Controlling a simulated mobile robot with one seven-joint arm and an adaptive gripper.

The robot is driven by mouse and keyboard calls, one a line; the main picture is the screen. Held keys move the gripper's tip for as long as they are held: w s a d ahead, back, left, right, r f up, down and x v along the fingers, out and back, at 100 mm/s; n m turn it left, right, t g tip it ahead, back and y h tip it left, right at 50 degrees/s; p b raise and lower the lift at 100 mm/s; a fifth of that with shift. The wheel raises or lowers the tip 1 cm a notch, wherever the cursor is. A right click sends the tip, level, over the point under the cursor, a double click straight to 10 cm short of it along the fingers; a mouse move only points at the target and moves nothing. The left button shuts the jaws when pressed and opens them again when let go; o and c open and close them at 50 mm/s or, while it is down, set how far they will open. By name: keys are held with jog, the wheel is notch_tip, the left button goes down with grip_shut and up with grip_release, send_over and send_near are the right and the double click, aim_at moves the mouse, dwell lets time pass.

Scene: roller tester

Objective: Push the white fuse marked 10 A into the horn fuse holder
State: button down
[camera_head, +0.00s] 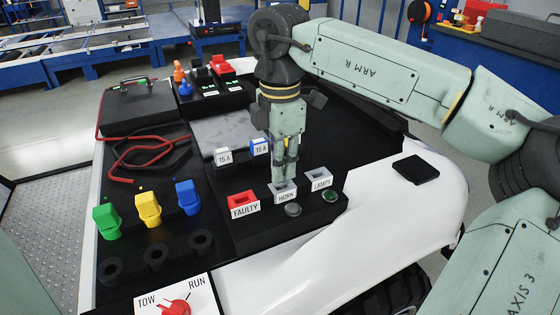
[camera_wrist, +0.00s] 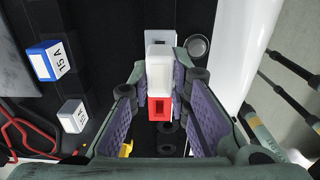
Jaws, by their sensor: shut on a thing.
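My gripper (camera_head: 285,176) points down, its fingertips just over the grey holder labelled HORN (camera_head: 285,197). It is shut on a white fuse (camera_wrist: 159,62), seen between the purple-padded fingers in the wrist view. No marking shows on the fuse's visible faces. In the camera_head view the fingers hide most of it. In the wrist view the fuse covers part of a pale holder behind it. I cannot tell whether the fuse touches the holder or has entered it.
The red FAULTY holder (camera_head: 243,204) is left of the horn holder, the LAMPS holder (camera_head: 319,180) right. A grey button (camera_head: 293,210) and a green button (camera_head: 331,195) sit in front.

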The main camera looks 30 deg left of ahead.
jog(key=shift+f+b, duration=1)
jog(key=shift+f, duration=0.4)
jog(key=c, duration=1.4)
grip_release()
jog(key=shift+r, duration=0.1)
notch_tip(320, 180, up, 12)
jog(key=shift+f, duration=0.1)
